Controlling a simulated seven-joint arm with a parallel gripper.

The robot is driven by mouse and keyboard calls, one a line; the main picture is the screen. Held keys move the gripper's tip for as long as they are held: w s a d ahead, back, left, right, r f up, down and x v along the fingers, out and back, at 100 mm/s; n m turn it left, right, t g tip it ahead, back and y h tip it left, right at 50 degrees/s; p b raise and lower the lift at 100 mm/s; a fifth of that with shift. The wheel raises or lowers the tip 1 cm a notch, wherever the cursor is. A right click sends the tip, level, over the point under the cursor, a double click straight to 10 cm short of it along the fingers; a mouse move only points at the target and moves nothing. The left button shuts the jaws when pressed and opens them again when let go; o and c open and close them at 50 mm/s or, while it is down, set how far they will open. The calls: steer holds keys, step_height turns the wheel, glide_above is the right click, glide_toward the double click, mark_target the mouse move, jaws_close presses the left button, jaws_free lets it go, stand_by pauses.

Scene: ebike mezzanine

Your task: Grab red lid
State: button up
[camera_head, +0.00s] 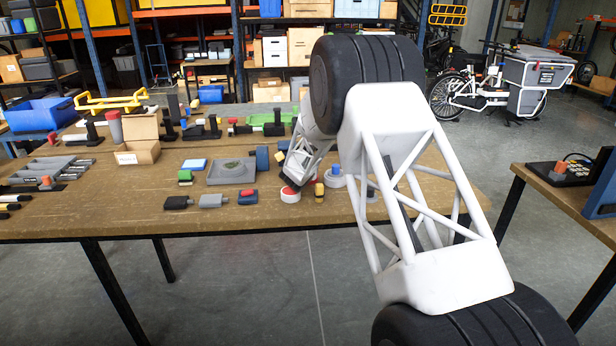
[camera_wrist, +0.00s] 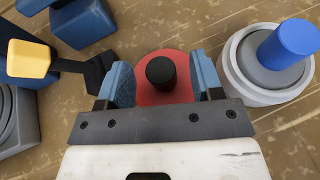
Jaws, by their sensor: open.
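The red lid (camera_wrist: 150,97) is a round red disc with a black knob (camera_wrist: 160,73) on top, seen in the wrist view between my fingers. My gripper (camera_wrist: 163,78) is open, with one blue-padded finger on each side of the knob. I cannot tell whether either finger touches the lid. In the head view the red lid (camera_head: 290,189) appears as a small red top on a white round base, just below my gripper (camera_head: 290,180). My gripper and arm hide part of this area there.
Close on the right in the wrist view is a white-grey round piece with a blue knob (camera_wrist: 290,45). On the left are a yellow-ended black tool (camera_wrist: 28,58) and a blue block (camera_wrist: 82,22). The wooden table (camera_head: 130,218) holds several other items, including a grey tray (camera_head: 231,180).

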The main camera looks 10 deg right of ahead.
steer(key=shift+x, duration=0.8)
steer(key=c, duration=1)
steer(key=shift+r, duration=0.1)
steer(key=shift+r, duration=4.9)
